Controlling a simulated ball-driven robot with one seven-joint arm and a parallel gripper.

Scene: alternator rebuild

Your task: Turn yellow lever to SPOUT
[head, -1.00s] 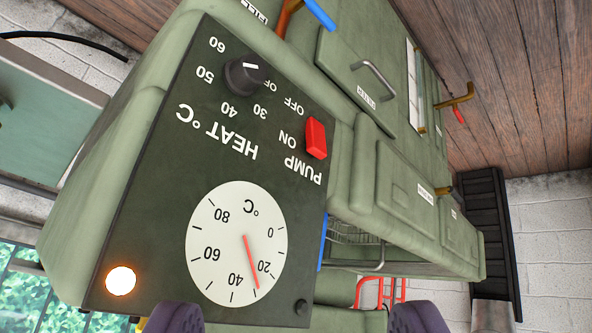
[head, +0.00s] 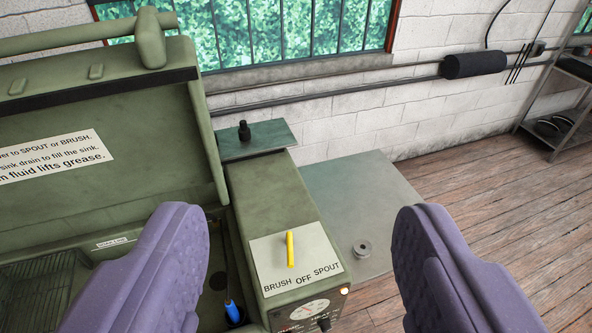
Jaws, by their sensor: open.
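The yellow lever (head: 290,249) stands on a pale label plate (head: 273,270) on top of the green machine's side housing (head: 255,185). The plate reads BRUSH, OFF and SPOUT from left to right. The lever lines up with about the middle, near OFF. My gripper (head: 300,255) is open, with one purple finger on each side of the picture. The lever shows between the fingers, and neither finger appears to touch it. The fingers look much nearer the camera than the lever.
The green lid (head: 105,130) stands raised at left, behind the open sink. A blue-handled brush (head: 233,312) is in the sink's right side. A dial (head: 303,310) sits on the housing front. A grey table (head: 365,195) with a small metal ring (head: 361,248) is at right.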

